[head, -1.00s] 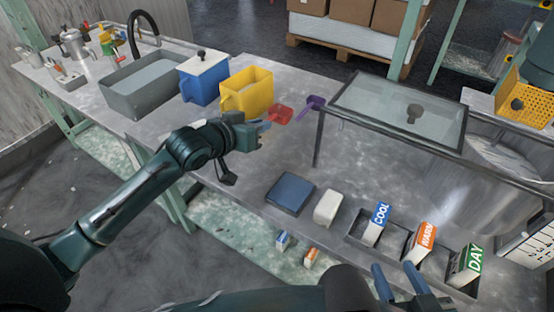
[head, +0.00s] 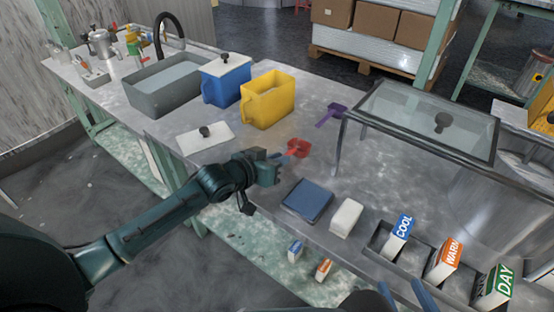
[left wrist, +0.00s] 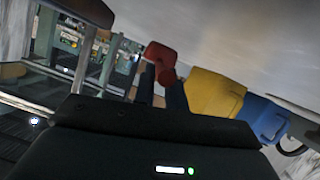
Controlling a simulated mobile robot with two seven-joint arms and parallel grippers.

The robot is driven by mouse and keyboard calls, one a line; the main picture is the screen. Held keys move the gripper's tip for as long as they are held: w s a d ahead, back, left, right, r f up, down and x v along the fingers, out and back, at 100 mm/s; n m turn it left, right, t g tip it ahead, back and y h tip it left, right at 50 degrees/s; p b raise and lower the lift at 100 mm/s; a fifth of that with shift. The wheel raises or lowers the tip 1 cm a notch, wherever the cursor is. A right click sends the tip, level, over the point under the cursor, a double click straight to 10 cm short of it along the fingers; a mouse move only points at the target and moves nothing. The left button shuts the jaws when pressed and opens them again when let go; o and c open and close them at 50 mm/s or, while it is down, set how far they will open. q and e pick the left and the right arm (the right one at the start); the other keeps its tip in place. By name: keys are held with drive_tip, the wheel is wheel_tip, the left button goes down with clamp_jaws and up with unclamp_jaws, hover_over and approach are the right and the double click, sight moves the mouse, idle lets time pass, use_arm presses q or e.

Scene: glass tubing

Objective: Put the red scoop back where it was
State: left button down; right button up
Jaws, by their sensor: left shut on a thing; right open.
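The red scoop (head: 299,147) is in front of the yellow bin (head: 267,103), towards the bench's front edge. My left gripper (head: 283,159) is shut on the scoop's handle end, with the scoop's bowl pointing away from the gripper. In the left wrist view the red scoop (left wrist: 160,54) shows just beyond the fingers (left wrist: 162,88), beside the yellow bin. I cannot tell how far the scoop is above the bench. A purple scoop (head: 330,114) lies on the bench to the right of the yellow bin. My right gripper (head: 403,296) is open and empty at the bottom edge.
A blue bin (head: 228,85) with a white lid stands behind left. A loose white lid (head: 205,137) lies in front of the yellow bin. A blue pad (head: 306,199) and a white block (head: 346,217) lie right of my left gripper. A glass-topped frame (head: 425,118) stands at right.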

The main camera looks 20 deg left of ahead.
use_arm(q)
drive_tip(key=c, duration=1.4)
unclamp_jaws()
drive_tip(key=shift+c, duration=0.2)
drive_tip(key=p+v, duration=0.3)
drive_tip(key=v, duration=0.9)
drive_tip(key=s+d, duration=0.3)
drive_tip(key=s, duration=0.4)
drive_tip(key=s+d+t+y, duration=0.1)
drive_tip(key=s+d, duration=0.2)
drive_tip(key=s, duration=0.5)
drive_tip(key=shift+s+d+f+t, duration=0.2)
drive_tip(key=shift+s+f+t, duration=0.05)
drive_tip(key=shift+f+t, duration=0.05)
use_arm(e)
drive_tip(key=r, duration=0.1)
drive_tip(key=d+r+m, duration=0.1)
drive_tip(key=shift+s+r+t, duration=0.3)
drive_tip(key=shift+s, duration=0.05)
